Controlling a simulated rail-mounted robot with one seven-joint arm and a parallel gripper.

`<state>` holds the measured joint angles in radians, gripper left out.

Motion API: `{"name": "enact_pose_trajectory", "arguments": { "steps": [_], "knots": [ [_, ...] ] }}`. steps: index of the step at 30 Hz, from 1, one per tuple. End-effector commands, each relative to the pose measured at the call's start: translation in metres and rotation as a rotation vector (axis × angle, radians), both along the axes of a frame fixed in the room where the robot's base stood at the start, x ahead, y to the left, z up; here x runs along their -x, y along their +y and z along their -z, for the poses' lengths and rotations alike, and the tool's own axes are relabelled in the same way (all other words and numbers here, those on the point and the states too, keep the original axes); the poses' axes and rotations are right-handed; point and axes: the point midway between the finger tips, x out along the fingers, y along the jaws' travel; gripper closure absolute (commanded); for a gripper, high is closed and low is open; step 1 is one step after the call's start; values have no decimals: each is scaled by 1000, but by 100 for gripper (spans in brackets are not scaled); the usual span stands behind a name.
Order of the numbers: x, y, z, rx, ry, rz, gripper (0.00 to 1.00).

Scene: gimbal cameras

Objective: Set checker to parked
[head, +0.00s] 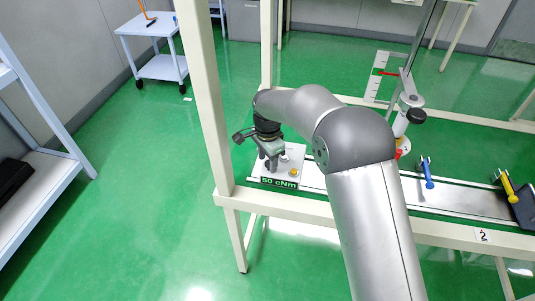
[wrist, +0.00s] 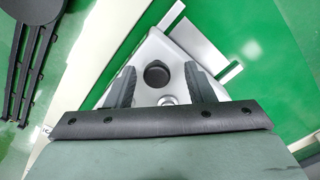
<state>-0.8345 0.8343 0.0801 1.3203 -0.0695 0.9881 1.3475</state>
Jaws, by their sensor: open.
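The checker looks to be the pale grey box (head: 268,172) at the left end of the bench, with a "50 cNm" label (head: 279,183) on its front. A yellow round part (head: 294,172) sits on its top. My gripper (head: 270,163) is just above the box, pointing down. In the wrist view my gripper (wrist: 160,90) is open and empty, its two fingers on either side of a dark round opening (wrist: 157,74) in the box's grey top (wrist: 152,50). A small silver round part (wrist: 168,100) shows partly behind the gripper's edge. I cannot tell whether the fingers touch the box.
A metal rail (head: 465,201) runs right along the bench, with a blue-handled tool (head: 426,172) and a yellow-handled tool (head: 507,184). A stand with a white scale (head: 378,78) rises behind. A cream post (head: 205,90) stands left of the gripper. A white cart (head: 150,25) is far back.

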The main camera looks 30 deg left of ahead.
Motion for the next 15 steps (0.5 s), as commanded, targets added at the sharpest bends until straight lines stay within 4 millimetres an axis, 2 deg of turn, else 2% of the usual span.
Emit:
{"name": "enact_pose_trajectory", "arguments": {
  "steps": [5, 15],
  "knots": [
    [-1, 0, -15, -1, -3, 0, 52],
    [-1, 1, -95, -5, -3, 0, 52]
  ]
}}
